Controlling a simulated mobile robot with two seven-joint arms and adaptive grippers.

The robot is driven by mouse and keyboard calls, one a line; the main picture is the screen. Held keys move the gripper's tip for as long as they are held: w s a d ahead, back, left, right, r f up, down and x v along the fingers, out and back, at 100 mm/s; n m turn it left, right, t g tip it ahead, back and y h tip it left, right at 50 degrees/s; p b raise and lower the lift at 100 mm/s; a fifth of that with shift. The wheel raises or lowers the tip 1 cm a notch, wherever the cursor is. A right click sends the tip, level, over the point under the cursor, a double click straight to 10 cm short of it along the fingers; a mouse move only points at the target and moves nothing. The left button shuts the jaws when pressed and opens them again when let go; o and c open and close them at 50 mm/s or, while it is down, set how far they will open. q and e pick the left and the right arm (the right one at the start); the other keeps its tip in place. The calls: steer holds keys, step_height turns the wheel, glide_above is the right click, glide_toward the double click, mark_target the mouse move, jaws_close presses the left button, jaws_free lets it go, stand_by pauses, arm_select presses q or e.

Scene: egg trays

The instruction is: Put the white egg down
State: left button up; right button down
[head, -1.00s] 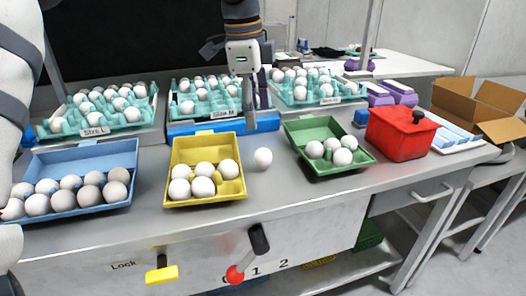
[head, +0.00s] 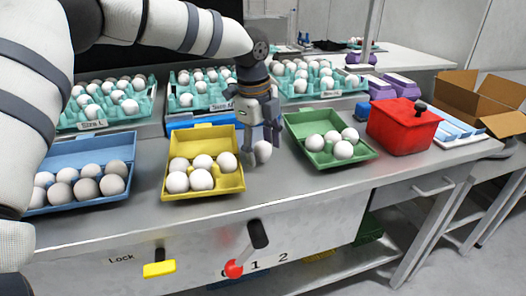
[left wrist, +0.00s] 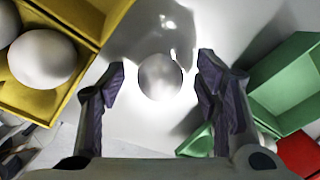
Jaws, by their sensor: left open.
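The white egg (head: 262,152) stands alone on the grey bench top between the yellow carton (head: 204,194) and the green carton (head: 331,165). My left gripper (head: 261,140) is open and points down over it, one finger to each side. In the left wrist view the egg (left wrist: 160,77) sits between the spread fingertips of my left gripper (left wrist: 161,66), with a gap on both sides. The egg appears to rest on the bench. My right gripper is not in view.
The yellow and green cartons flank the gripper closely and hold several white eggs each. A blue carton (head: 75,207) with eggs is at left. Teal trays (head: 150,108) stand behind. A red box (head: 402,140) is at right.

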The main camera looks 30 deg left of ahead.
arm_select(q)
steer(key=shift+r, duration=0.1)
steer(key=c, duration=0.8)
steer(key=shift+r, duration=0.1)
steer(key=shift+c, duration=0.2)
